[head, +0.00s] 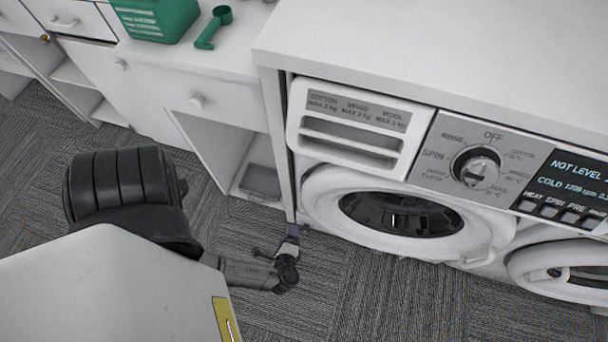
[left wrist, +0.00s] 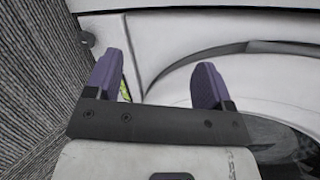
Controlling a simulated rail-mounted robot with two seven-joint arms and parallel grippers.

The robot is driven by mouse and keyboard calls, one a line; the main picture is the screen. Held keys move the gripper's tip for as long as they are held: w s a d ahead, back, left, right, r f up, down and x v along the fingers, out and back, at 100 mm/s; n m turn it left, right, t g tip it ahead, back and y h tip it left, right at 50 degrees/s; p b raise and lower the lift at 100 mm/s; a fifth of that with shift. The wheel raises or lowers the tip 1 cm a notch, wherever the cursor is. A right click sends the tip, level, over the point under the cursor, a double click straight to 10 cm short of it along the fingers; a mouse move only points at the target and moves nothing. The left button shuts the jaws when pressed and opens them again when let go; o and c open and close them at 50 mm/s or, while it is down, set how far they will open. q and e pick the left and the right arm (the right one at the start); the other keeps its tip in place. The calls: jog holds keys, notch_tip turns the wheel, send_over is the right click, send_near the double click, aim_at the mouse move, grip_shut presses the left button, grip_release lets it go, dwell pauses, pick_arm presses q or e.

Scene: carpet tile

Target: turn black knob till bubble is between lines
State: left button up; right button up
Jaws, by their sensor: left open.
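The washing machine (head: 400,200) stands under a white counter, and its display (head: 575,185) reads "NOT LEVEL". A small dark grey round knob (left wrist: 88,39) shows in the left wrist view, beside the machine's white edge, ahead of and outside my left finger. A yellow-green strip (left wrist: 124,88), possibly the level, is partly hidden behind that finger; I cannot make out a bubble or lines. My left gripper (head: 291,235) is low by the machine's front left edge; its purple fingers (left wrist: 155,85) are apart with nothing between them. My right gripper is out of view.
A black-ringed program dial (head: 477,167) is on the machine's panel. The round door (head: 400,215) is close to my left gripper. A second round door (head: 560,270) is at right. White cabinets (head: 160,85) stand at left. Grey carpet (head: 360,305) is open in front.

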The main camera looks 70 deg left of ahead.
aim_at(304, 231)
pick_arm(q)
notch_tip(304, 231, down, 26)
jog(key=s+d+m+t+h+b, duration=0.15)
jog(key=m+t+b, duration=0.6)
jog(key=b, duration=1.05)
jog(key=shift+m+g+h, duration=0.25)
jog(key=shift+m+g, duration=0.4)
jog(key=shift+m, duration=0.1)
jog(key=b+x, duration=0.1)
jog(key=x, duration=0.3)
jog(key=b+x, duration=0.1)
jog(key=x, duration=0.3)
jog(key=b+x, duration=0.1)
jog(key=x, duration=0.2)
jog(key=shift+w+a+f+b, duration=0.15)
jog(key=shift+w+f+b, duration=0.15)
jog(key=shift+f+b, duration=0.1)
jog(key=shift+b+x, duration=0.3)
jog(key=shift+x, duration=0.75)
jog(key=shift+r, duration=0.1)
jog(key=shift+c, duration=0.2)
jog(key=c, duration=0.9)
